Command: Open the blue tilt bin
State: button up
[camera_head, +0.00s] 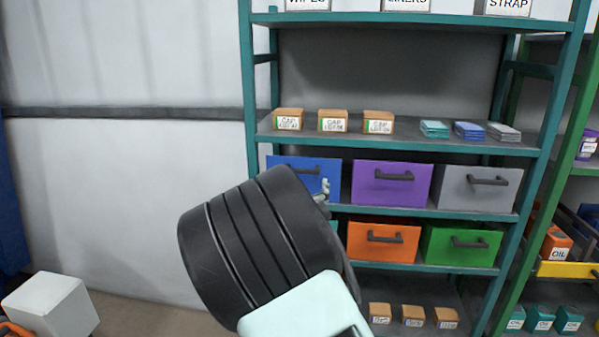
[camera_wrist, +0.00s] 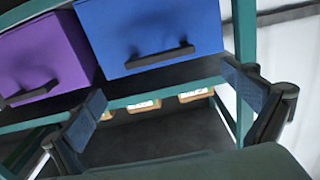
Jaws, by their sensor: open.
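The blue tilt bin (camera_head: 290,163) is at the left end of the upper bin row, with its lower part hidden behind my arm in the head view. Its front looks upright, in line with the other bins. In the wrist view the blue bin (camera_wrist: 150,28) appears upside down, with its dark bar handle (camera_wrist: 160,57) in full view. My gripper (camera_wrist: 168,98) is open and empty, its two fingers spread to either side of the handle's line and apart from it. In the head view my gripper (camera_head: 324,190) shows only as a small tip before the bin.
A purple bin (camera_head: 391,184) stands right beside it, then a grey bin (camera_head: 480,188). Orange (camera_head: 383,242) and green (camera_head: 461,245) bins are below. Cap boxes (camera_head: 333,121) sit on the shelf above. The teal rack post (camera_head: 249,90) is close at the left.

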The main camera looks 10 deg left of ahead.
aim_at(301, 171)
jog(key=shift+w+d+p, duration=0.1)
jog(key=shift+w+p, duration=0.5)
jog(key=shift+w, duration=2.55)
jog(key=shift+c, duration=0.4)
jog(key=c, duration=1.6)
jog(key=shift+c, duration=0.2)
jog(key=shift+f+b, duration=0.15)
jog(key=shift+b, duration=0.15)
